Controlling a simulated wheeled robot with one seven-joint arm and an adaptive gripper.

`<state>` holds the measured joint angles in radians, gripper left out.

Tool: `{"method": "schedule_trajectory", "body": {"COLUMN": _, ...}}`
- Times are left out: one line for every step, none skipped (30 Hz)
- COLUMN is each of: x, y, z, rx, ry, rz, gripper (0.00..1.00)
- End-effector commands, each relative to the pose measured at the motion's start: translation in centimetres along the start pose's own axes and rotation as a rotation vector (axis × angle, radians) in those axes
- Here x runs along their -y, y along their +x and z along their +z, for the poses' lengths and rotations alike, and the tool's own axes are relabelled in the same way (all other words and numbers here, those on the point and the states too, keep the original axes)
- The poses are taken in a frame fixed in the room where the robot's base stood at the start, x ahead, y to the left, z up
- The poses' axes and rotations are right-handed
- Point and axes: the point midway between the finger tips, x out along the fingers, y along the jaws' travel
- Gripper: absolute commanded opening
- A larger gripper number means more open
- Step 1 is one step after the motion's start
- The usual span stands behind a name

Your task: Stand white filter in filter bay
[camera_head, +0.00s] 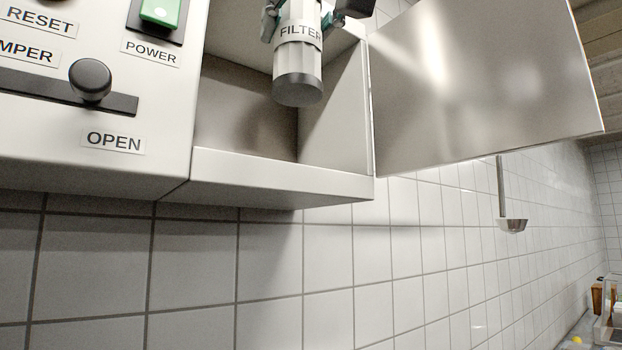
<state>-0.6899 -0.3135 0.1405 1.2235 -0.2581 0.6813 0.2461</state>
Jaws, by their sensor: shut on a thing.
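The white filter (297,58) is a pale cylinder with a "FILTER" label and a dark grey lower end. It hangs upright in front of or inside the opening of the filter bay (280,168); its exact depth is hard to tell. Its lower end is above the bay's floor lip, with a visible gap. My gripper (300,8) is at the top edge of the picture, shut on the upper part of the filter. The top of the filter and most of my gripper are cut off or hidden. The bay is an open metal box, empty apart from the filter.
The bay's metal door (480,80) stands open to the right. A panel at left carries a green power switch (160,12) and a black damper knob (90,79) on a slot. A ladle (511,224) hangs on the tiled wall. The wall below the bay is clear.

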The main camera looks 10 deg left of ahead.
Motion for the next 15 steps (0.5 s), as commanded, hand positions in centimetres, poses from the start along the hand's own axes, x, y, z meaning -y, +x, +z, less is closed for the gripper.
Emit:
{"method": "schedule_trajectory", "body": {"x": 0.0, "y": 0.2, "z": -0.1, "rx": 0.000, "ry": 0.000, "rz": 0.000, "gripper": 0.07}}
{"method": "schedule_trajectory", "body": {"x": 0.0, "y": 0.5, "z": 0.0, "rx": 0.000, "ry": 0.000, "rz": 0.000, "gripper": 0.07}}
{"method": "schedule_trajectory", "body": {"x": 0.0, "y": 0.9, "z": 0.0, "rx": 0.002, "ry": 0.000, "rz": 0.000, "gripper": 0.07}}
{"method": "schedule_trajectory", "body": {"x": 0.0, "y": 1.5, "z": 0.1, "rx": 0.002, "ry": 0.001, "rz": -0.001, "gripper": 0.07}}
{"method": "schedule_trajectory", "body": {"x": 0.0, "y": 2.1, "z": 0.2, "rx": 0.003, "ry": 0.000, "rz": -0.001, "gripper": 0.07}}
{"method": "schedule_trajectory", "body": {"x": 0.0, "y": 3.0, "z": 0.3, "rx": 0.004, "ry": 0.000, "rz": -0.001, "gripper": 0.07}}
{"method": "schedule_trajectory", "body": {"x": -0.1, "y": 3.7, "z": 0.3, "rx": 0.005, "ry": 0.001, "rz": -0.001, "gripper": 0.07}}
{"method": "schedule_trajectory", "body": {"x": -0.2, "y": 4.5, "z": 0.4, "rx": 0.004, "ry": 0.001, "rz": -0.001, "gripper": 0.07}}
{"method": "schedule_trajectory", "body": {"x": -0.2, "y": 5.5, "z": 0.5, "rx": 0.005, "ry": 0.000, "rz": -0.001, "gripper": 0.07}}
{"method": "schedule_trajectory", "body": {"x": -0.3, "y": 6.1, "z": 0.5, "rx": 0.003, "ry": 0.000, "rz": -0.001, "gripper": 0.07}}
{"method": "schedule_trajectory", "body": {"x": -0.3, "y": 6.9, "z": 0.6, "rx": 0.004, "ry": 0.001, "rz": -0.001, "gripper": 0.07}}
{"method": "schedule_trajectory", "body": {"x": -0.4, "y": 7.8, "z": 0.7, "rx": 0.004, "ry": 0.000, "rz": -0.001, "gripper": 0.07}}
{"method": "schedule_trajectory", "body": {"x": -0.5, "y": 8.6, "z": 0.8, "rx": 0.003, "ry": 0.000, "rz": 0.000, "gripper": 0.07}}
{"method": "schedule_trajectory", "body": {"x": -0.6, "y": 9.3, "z": 0.8, "rx": 0.003, "ry": 0.001, "rz": 0.000, "gripper": 0.07}}
{"method": "schedule_trajectory", "body": {"x": -0.6, "y": 10.3, "z": 0.9, "rx": 0.003, "ry": 0.000, "rz": -0.001, "gripper": 0.07}}
